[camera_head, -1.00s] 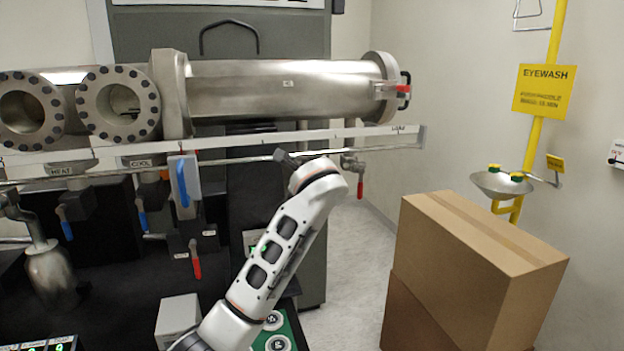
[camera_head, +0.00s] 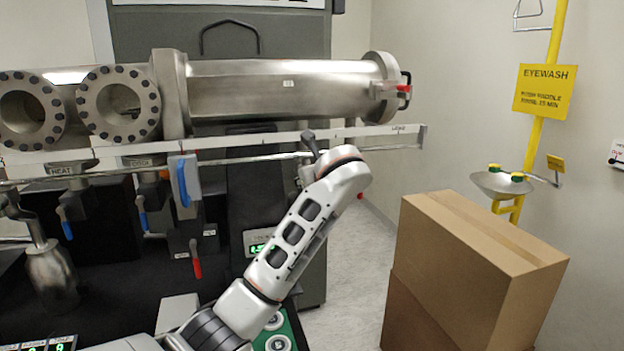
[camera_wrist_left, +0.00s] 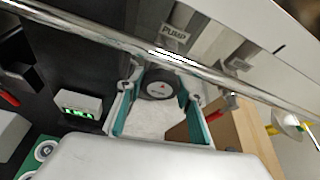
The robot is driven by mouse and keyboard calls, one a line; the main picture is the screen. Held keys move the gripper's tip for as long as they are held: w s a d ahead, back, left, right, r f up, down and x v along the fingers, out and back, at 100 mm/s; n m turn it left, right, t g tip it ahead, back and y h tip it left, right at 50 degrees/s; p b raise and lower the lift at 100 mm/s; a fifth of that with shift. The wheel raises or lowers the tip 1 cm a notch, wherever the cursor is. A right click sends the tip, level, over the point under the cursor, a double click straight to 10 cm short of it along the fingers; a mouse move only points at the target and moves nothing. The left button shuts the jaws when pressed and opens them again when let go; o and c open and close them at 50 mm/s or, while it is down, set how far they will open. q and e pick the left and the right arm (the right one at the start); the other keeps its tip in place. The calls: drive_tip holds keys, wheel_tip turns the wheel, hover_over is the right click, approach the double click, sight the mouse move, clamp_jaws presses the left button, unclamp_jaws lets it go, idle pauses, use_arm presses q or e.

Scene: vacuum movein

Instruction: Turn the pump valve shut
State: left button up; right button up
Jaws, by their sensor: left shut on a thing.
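A PUMP label (camera_wrist_left: 173,35) hangs from the rail in the left wrist view. Just below it my left gripper (camera_wrist_left: 158,112) has its teal-edged fingers on both sides of a dark round piece (camera_wrist_left: 159,84), apparently the pump valve, and is shut on it. The valve's handle angle is hidden. In the head view my left arm comes up from the bottom and its end is at the rail, right of centre; its links hide the fingers and most of the valve behind them. My right gripper is not in view.
A blue-handled valve (camera_head: 183,184), a red handle (camera_head: 196,262) and other blue handles are left of my arm. A steel pipe (camera_head: 285,88) runs above the rail (camera_head: 240,145). Stacked cardboard boxes (camera_head: 455,270) and an eyewash basin (camera_head: 502,184) stand right.

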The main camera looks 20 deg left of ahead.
use_arm(q)
drive_tip(key=shift+r, duration=0.1)
drive_tip(key=o, duration=1.1)
drive_tip(key=shift+s+d, duration=0.1)
drive_tip(key=v, duration=1.1)
drive_tip(key=shift+s+r, duration=0.15)
drive_tip(key=shift+s, duration=0.15)
